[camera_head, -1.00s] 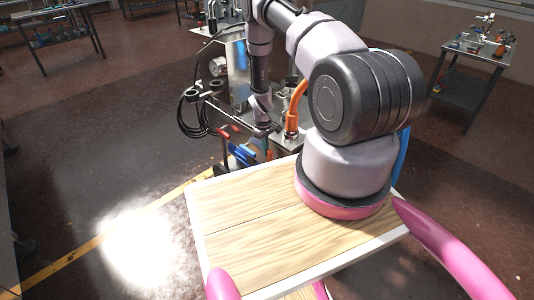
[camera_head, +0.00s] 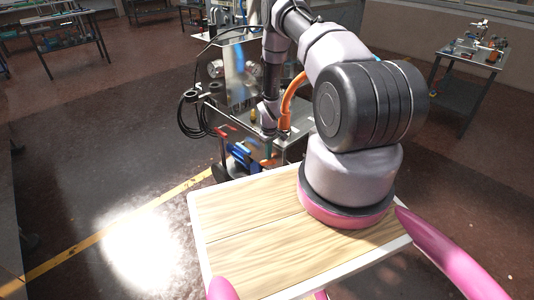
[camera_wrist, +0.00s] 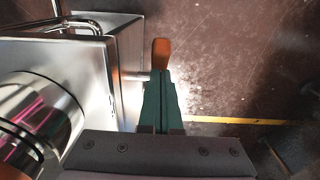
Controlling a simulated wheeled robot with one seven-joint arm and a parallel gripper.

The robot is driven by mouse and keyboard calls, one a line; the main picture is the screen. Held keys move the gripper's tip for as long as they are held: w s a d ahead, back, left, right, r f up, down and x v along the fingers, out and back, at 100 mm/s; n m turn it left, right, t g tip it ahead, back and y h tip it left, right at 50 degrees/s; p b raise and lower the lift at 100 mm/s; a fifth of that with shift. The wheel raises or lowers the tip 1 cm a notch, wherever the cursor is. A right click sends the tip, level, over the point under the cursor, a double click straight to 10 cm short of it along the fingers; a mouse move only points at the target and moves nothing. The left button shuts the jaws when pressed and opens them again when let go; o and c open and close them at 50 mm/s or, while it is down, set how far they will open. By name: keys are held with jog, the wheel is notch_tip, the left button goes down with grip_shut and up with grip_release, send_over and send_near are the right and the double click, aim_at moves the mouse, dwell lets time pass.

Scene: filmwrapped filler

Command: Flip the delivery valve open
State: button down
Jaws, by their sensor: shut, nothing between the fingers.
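An orange lever handle (camera_wrist: 161,52), which looks like the delivery valve's, stands just past my fingertips in the wrist view. A short metal stub (camera_wrist: 135,76) runs from the steel housing (camera_wrist: 122,45) towards it. My gripper (camera_wrist: 160,78) has its green fingers together with nothing held between them. The fingertips overlap the lower end of the handle in the picture; I cannot tell whether they touch it. In the head view my gripper (camera_head: 268,149) points down at the machine's front edge, and the handle cannot be made out there.
A thick orange hose (camera_head: 290,98) rises beside my wrist. A shiny cylinder (camera_wrist: 40,115) is close on the left in the wrist view. Black cables (camera_head: 190,118) hang at the machine's left. Open floor (camera_head: 110,140) lies left, and a side table (camera_head: 468,60) stands back right.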

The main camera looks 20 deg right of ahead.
aim_at(275, 162)
jog(key=shift+s+d+f+t+y, duration=0.2)
jog(key=shift+s+t+y, duration=0.25)
jog(key=shift+t, duration=0.35)
jog(key=shift+s+f+t+y, duration=0.15)
jog(key=shift+s+t+y, duration=0.1)
jog(key=shift+t, duration=0.45)
jog(key=shift+s+d+f, duration=0.25)
jog(key=shift+s+f, duration=0.25)
jog(key=shift+f, duration=0.05)
jog(key=shift+s+d+f, duration=0.25)
jog(key=shift+s+f, duration=0.2)
jog(key=shift+f, duration=0.2)
jog(key=shift+v, duration=3.8)
